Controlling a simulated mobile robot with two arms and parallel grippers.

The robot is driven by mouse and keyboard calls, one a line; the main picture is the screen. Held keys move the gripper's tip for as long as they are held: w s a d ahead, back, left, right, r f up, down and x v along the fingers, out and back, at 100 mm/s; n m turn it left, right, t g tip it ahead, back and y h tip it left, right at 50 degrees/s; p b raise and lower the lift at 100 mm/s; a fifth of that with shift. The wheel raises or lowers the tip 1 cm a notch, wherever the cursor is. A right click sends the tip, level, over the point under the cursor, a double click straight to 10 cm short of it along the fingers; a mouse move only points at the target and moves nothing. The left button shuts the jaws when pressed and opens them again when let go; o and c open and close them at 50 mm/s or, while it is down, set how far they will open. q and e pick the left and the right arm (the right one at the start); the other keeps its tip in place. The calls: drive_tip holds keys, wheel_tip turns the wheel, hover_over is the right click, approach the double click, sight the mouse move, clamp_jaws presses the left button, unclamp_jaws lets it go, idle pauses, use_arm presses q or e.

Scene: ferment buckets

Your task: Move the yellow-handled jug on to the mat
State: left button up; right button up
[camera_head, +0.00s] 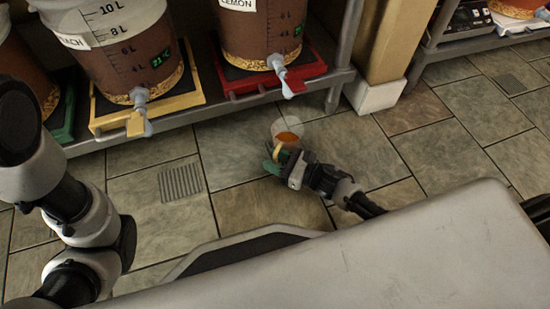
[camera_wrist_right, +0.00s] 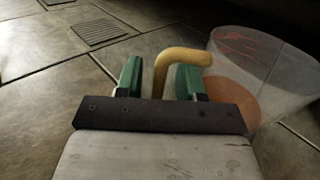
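The jug (camera_head: 287,128) is clear, with orange-brown liquid in it. It shows in the head view just beyond my right gripper (camera_head: 275,161), over the floor in front of the shelf. In the right wrist view the jug (camera_wrist_right: 262,75) is at the right, and its yellow handle (camera_wrist_right: 182,57) reaches between my green fingers (camera_wrist_right: 158,82). A gap shows on both sides of the handle, so the gripper is open around it. I cannot tell whether the jug touches the floor. No mat is clearly identifiable. My left arm shows at the left, its gripper out of view.
Large labelled buckets with taps stand on a low shelf, over a yellow-framed tray (camera_head: 107,122), a red-framed tray (camera_head: 318,66) and a green-edged one (camera_head: 66,128). A shelf post with a pale foot (camera_head: 375,94) stands to the right. The tiled floor (camera_head: 452,140) is mostly clear, with flat grates.

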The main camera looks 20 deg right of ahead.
drive_tip(key=shift+r, duration=0.1)
drive_tip(key=shift+s+d, duration=0.15)
drive_tip(key=shift+d, duration=0.05)
drive_tip(key=p+v, duration=0.4)
drive_tip(key=v, duration=0.6)
drive_tip(key=shift+s+d+p, duration=0.2)
drive_tip(key=shift+p, duration=0.15)
drive_tip(key=shift+s+d, duration=0.35)
drive_tip(key=shift+d, duration=0.05)
